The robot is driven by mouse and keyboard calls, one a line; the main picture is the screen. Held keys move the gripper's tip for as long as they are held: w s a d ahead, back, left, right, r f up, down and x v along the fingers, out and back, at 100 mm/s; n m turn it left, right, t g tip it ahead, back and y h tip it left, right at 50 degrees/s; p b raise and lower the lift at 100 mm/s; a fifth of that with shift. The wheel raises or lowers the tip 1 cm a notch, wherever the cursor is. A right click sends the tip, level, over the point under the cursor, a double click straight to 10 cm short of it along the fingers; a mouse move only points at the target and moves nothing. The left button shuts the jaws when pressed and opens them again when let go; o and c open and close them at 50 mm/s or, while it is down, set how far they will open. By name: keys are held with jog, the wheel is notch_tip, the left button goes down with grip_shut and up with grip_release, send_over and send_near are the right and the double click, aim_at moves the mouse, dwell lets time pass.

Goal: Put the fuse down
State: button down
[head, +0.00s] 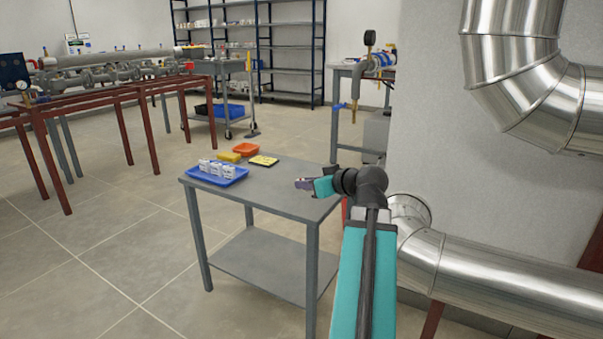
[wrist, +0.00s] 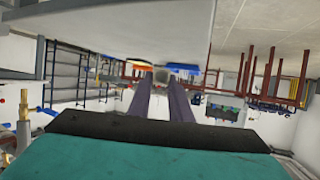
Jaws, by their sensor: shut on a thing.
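My gripper (head: 303,184) reaches out over the right part of the grey table (head: 262,190), its fingers pointing left. In the wrist view my gripper (wrist: 163,80) is shut on a small pale grey piece, the fuse (wrist: 162,76), at the fingertips. The fuse is hard to make out in the head view. A blue tray (head: 236,179) at the table's left holds several white blocks (head: 217,168) that look like fuses. I cannot tell the exact gap between my fingers and the tabletop.
A yellow block (head: 229,157), an orange tray (head: 246,149) and a yellow-and-black pad (head: 263,161) lie toward the table's back. The front middle of the tabletop is bare. Large silver pipes (head: 500,290) run close on the right.

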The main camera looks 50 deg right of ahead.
jog(key=shift+w+d+r+p, duration=0.15)
jog(key=shift+w+d+p, duration=0.35)
jog(key=shift+p, duration=3.25)
jog(key=p, duration=0.5)
jog(key=shift+w+p, duration=0.2)
jog(key=shift+p, duration=0.2)
jog(key=w+d+p, duration=0.1)
jog(key=w+d, duration=0.2)
jog(key=w+d+f+p, duration=0.1)
jog(key=w+d+p, duration=0.1)
jog(key=w+d, duration=0.1)
jog(key=w+d+p, duration=0.1)
jog(key=w+d, duration=0.2)
jog(key=w, duration=0.1)
jog(key=shift+f, duration=0.4)
jog(key=shift+f, duration=0.1)
jog(key=shift+f, duration=1.7)
jog(key=shift+f, duration=0.2)
jog(key=c, duration=1.6)
grip_release()
